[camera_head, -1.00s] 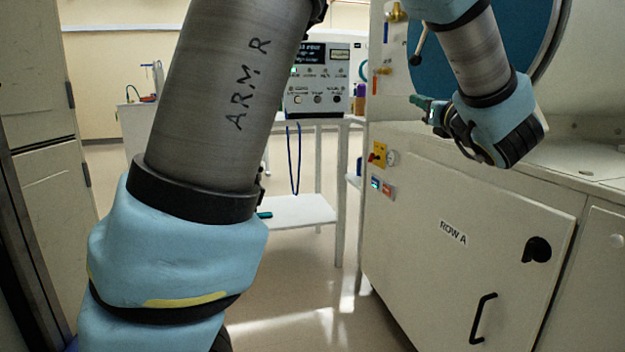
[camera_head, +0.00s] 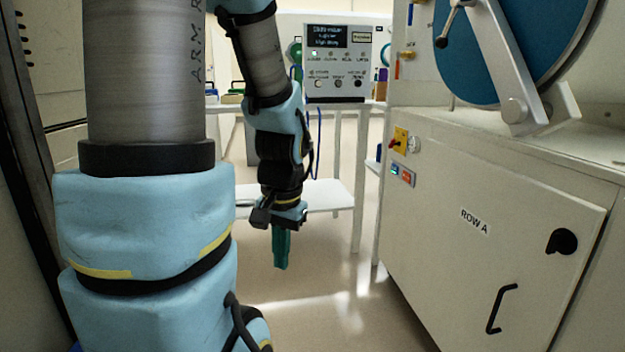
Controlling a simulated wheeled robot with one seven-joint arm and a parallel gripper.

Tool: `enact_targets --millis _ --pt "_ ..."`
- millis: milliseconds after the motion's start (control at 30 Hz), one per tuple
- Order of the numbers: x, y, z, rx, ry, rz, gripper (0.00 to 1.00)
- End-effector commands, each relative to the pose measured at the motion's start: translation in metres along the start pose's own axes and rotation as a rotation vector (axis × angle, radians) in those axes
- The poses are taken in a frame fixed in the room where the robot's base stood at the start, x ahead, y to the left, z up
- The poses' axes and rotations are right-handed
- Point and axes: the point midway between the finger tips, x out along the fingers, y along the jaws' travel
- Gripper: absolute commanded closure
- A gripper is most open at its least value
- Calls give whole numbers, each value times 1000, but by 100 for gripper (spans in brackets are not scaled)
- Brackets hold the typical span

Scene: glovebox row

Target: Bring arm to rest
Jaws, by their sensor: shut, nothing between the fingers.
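My arm, with blue covers and a grey tube marked "ARM R", fills the left of the head view. Its far part hangs down just left of the middle. My gripper (camera_head: 281,262) is at its lower end, with green fingers pointing down at the floor. The fingers are together and hold nothing. The gripper hangs in the open, in front of a white table (camera_head: 330,192) in the picture, and looks apart from everything around it.
A cream cabinet (camera_head: 455,262) labelled "ROW A" stands at the right, with a black handle (camera_head: 499,308) and a round blue door (camera_head: 468,60) above. A control box (camera_head: 338,62) stands behind on the table. Floor (camera_head: 340,315) is clear between arm and cabinet.

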Motion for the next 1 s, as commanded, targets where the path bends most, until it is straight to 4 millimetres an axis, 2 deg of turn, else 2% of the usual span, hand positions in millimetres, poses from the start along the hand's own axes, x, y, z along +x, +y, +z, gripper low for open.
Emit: enact_targets --millis 133,200,467,567,1000 --pt "4 -8 7 -306 55 65 100" --pt "-15 -8 4 -311 58 68 100" --pt "-63 -12 0 -303 56 67 100" --pt "-88 -15 -1 -302 56 67 100" --pt "-221 -27 -11 -299 55 67 100"
